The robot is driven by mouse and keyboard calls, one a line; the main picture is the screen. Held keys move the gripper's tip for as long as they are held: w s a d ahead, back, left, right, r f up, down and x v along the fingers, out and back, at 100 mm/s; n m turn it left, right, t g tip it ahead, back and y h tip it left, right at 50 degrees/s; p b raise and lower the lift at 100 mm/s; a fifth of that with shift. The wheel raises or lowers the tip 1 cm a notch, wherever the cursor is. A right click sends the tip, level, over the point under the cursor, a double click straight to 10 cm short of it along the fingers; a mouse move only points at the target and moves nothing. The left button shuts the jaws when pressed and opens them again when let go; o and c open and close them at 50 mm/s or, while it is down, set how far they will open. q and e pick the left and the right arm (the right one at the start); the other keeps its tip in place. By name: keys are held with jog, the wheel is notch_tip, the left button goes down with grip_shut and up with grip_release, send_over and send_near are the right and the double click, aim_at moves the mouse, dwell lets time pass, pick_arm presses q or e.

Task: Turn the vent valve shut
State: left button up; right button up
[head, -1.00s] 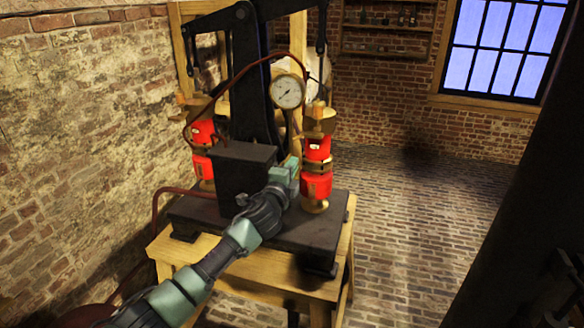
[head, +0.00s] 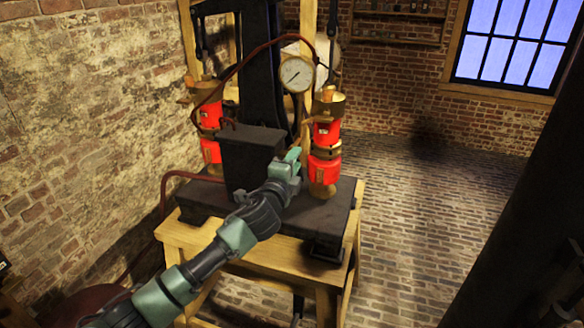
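My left gripper (head: 292,157) comes in from the lower left. It is in front of the pump, between the dark box (head: 252,158) and the right red-and-brass cylinder (head: 325,160). Its fingertips are small and partly turned away, so I cannot tell whether they are open or shut, or whether they touch anything. I cannot make out the vent valve; it may be hidden behind my gripper. A round white pressure gauge (head: 296,75) stands just above, on the pump. My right gripper is not in view.
The pump's dark base plate (head: 301,214) sits on a wooden stand (head: 190,238). A second red-and-brass cylinder (head: 210,150) is at the left. A dark red hose (head: 163,195) runs down the left side. The brick floor (head: 420,215) to the right is clear.

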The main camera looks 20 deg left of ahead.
pick_arm(q)
jog(key=shift+s, duration=1.25)
